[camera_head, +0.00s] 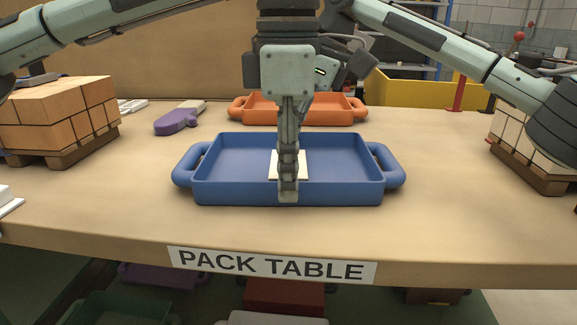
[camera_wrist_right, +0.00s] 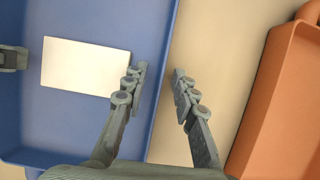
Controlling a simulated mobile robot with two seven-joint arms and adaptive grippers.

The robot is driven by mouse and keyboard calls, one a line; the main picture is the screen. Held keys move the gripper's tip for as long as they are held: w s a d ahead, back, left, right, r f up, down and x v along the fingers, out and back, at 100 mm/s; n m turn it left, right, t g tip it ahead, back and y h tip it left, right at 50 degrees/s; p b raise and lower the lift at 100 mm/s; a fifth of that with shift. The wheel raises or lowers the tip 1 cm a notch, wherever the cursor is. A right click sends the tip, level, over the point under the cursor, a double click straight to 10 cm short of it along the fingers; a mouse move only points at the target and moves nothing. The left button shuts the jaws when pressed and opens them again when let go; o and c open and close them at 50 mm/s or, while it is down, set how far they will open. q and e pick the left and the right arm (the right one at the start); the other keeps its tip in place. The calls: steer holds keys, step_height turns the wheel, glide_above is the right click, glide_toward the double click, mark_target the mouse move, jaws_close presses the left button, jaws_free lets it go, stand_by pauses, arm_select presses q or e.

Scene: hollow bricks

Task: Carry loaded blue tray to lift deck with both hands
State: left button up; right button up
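The blue tray (camera_head: 230,190) lies on the pack table (camera_head: 460,220), with a handle at each end. A flat white piece (camera_head: 274,165) lies inside; it also shows in the right wrist view (camera_wrist_right: 85,66). My left gripper (camera_head: 288,190) points down at the middle of the tray's near wall, seen edge-on, so its finger gap is hidden. Its tip shows at the left edge of the right wrist view (camera_wrist_right: 12,58). My right gripper (camera_wrist_right: 158,88) is open and empty, its fingers apart on either side of the far wall. In the head view it is mostly hidden behind the left one.
An orange tray (camera_head: 335,116) is just behind the blue one. Brick stacks on pallets stand at the left (camera_head: 60,115) and right (camera_head: 520,150). A purple-handled tool (camera_head: 175,122) lies at the back left. Bare tabletop flanks the blue tray. No lift deck is identifiable.

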arm_select(q)
jaws_close()
arm_select(e)
jaws_close()
arm_select(q)
steer(key=shift+r, duration=0.1)
